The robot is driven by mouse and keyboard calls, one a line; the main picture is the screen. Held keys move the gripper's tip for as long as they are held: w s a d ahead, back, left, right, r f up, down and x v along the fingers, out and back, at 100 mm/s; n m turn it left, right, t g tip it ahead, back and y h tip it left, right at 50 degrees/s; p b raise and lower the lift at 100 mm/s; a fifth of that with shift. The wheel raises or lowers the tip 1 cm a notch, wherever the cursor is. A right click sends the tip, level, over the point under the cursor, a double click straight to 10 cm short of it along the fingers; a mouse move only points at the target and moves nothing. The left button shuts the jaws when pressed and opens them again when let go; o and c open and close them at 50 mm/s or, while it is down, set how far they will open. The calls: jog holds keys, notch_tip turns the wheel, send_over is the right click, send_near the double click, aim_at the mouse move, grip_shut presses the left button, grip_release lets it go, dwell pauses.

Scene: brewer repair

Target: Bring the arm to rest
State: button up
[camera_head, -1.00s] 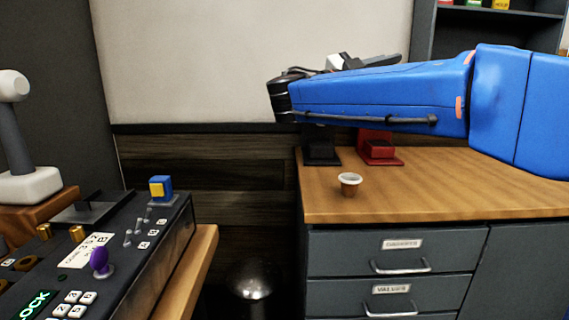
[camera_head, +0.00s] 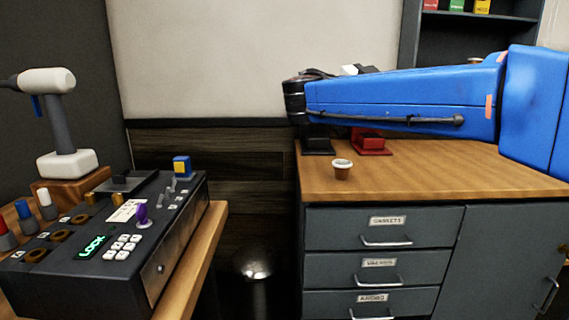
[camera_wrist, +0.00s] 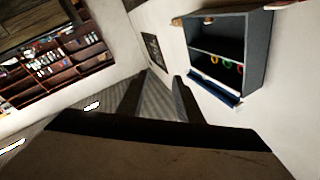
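My blue arm (camera_head: 400,100) reaches across the right of the head view, above the wooden counter, with a black joint at its left end. My gripper (camera_wrist: 158,85) shows in the wrist view as two dark fingers with a clear gap between them. Nothing is seen between them. They point toward an open stretch of the room, with no object close to the tips. The gripper cannot be made out clearly in the head view.
A small brown cup (camera_head: 342,170), a red stand (camera_head: 370,143) and a black stand (camera_head: 317,144) are on the counter (camera_head: 420,180), above grey drawers (camera_head: 385,240). A control panel (camera_head: 110,225) is at left. A dark wall shelf (camera_wrist: 228,45) shows in the wrist view.

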jog(key=s+d+f+n+g+y, duration=0.1)
jog(key=s+d+f+n+y, duration=0.3)
jog(key=f, duration=0.4)
jog(key=s+d+f+n+g+y, duration=0.1)
jog(key=s+d+f+n+y, duration=0.15)
jog(key=s+f+n, duration=0.4)
jog(key=s+d+f+n+g+y, duration=0.1)
jog(key=s+d+f+y, duration=0.3)
jog(key=f, duration=0.6)
jog(key=s+a+f+n+y, duration=0.4)
jog(key=s+f, duration=0.2)
jog(key=f, duration=0.3)
jog(key=s+a+f+n+t+y, duration=0.1)
jog(key=s+a+f+n+y, duration=0.3)
jog(key=f, duration=0.6)
jog(key=shift+s+a, duration=0.65)
jog(key=shift+s, duration=0.55)
jog(key=shift+r, duration=0.1)
